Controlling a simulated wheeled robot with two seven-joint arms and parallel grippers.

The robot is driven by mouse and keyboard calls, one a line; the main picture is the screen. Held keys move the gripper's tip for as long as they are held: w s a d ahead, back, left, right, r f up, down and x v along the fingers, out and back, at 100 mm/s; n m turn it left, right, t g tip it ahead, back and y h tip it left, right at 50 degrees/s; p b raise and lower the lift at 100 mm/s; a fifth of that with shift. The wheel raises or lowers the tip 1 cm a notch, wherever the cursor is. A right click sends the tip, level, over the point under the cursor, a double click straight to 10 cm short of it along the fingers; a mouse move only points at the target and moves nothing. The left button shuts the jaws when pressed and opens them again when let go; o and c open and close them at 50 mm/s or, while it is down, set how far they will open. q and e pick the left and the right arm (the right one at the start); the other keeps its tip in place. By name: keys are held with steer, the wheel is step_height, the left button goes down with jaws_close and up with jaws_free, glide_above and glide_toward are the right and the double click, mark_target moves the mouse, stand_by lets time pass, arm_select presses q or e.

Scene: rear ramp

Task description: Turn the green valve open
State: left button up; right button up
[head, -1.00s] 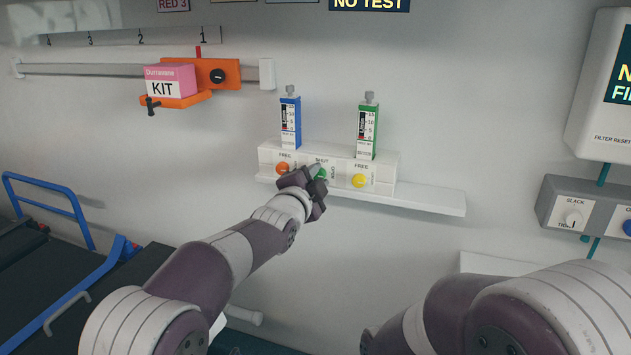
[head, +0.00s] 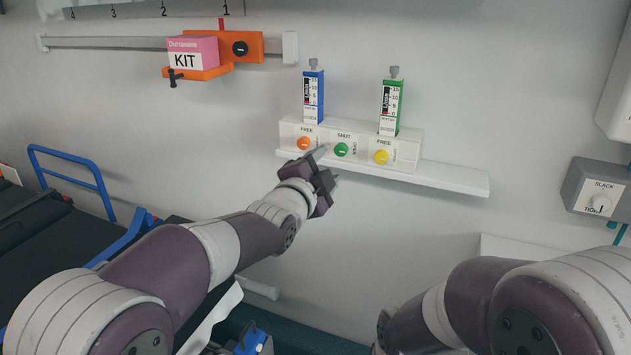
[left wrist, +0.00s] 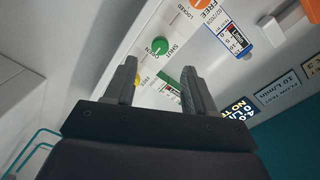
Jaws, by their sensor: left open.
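The green valve (head: 341,149) is a round knob in the middle of a white panel (head: 350,160), with SHUT printed above it and OPEN at its right side. A small pale mark shows on its face, but I cannot tell clearly which label it points to. My left gripper (head: 326,165) is just left of and below the valve, open and apparently empty. In the left wrist view the valve (left wrist: 162,46) shows beyond and between the two spread fingertips (left wrist: 159,66), apart from them. My right gripper is out of view.
An orange knob (head: 304,143) and a yellow knob (head: 381,157) flank the valve. Blue (head: 313,95) and green (head: 390,108) flow tubes stand above the panel. A white shelf (head: 450,178) juts out below. A pink kit box (head: 192,52) sits on an orange bracket at left.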

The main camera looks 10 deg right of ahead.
arm_select(q)
steer(key=v, duration=0.5)
steer(key=shift+s+f, duration=0.1)
steer(key=shift+s, duration=0.05)
